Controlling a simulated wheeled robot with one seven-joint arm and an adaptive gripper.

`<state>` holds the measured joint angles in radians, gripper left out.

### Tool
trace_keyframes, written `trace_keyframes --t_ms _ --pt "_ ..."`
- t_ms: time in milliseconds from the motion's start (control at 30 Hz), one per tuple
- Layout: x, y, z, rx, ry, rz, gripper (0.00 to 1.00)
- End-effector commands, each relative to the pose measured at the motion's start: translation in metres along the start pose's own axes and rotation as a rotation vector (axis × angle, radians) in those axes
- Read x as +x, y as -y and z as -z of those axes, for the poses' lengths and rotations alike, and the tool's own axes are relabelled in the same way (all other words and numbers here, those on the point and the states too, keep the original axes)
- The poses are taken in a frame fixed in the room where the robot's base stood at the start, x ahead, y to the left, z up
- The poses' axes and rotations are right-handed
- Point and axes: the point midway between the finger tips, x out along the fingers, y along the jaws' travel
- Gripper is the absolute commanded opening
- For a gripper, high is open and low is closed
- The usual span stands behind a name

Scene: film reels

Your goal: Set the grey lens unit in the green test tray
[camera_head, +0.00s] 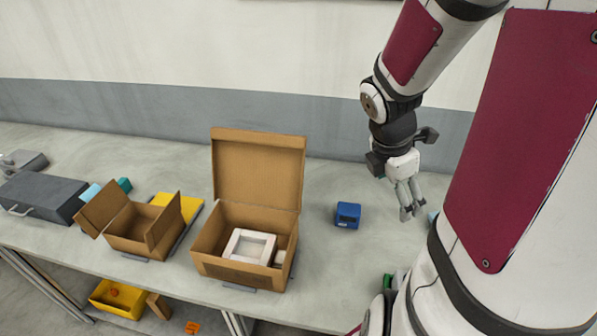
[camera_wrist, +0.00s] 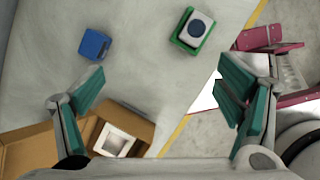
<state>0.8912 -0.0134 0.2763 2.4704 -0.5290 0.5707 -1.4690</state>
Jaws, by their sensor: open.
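The grey lens unit (camera_wrist: 198,27), a pale block with a dark round lens on top, sits inside the green test tray (camera_wrist: 182,42) in the wrist view. The tray's green rim shows around it. In the head view the green tray (camera_head: 387,282) and the grey unit (camera_head: 399,277) are mostly hidden behind my arm. My gripper (camera_head: 411,213) is open and empty above the table, apart from the tray and unit. Its spread green-padded fingers (camera_wrist: 160,95) show in the wrist view with nothing between them.
A blue box (camera_head: 348,215) stands left of my gripper. An open cardboard box (camera_head: 212,262) holds a white frame (camera_head: 249,246). A smaller open carton (camera_head: 135,240) and a dark grey case (camera_head: 42,196) are farther left. The table's edge (camera_wrist: 182,128) runs close to the tray.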

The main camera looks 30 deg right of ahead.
Motion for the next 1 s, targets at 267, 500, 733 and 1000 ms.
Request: trace_keyframes --t_ms 267,500,733,1000 --pt "-0.113 -0.007 0.072 0.626 -0.118 -0.192 0.86" --pt "-0.189 0.026 0.135 1.088 -0.435 -0.187 0.86" --pt "-0.222 0.055 0.163 1.297 -0.627 -0.069 0.86" --pt "-0.226 0.059 0.166 1.329 -0.650 -0.046 0.86"
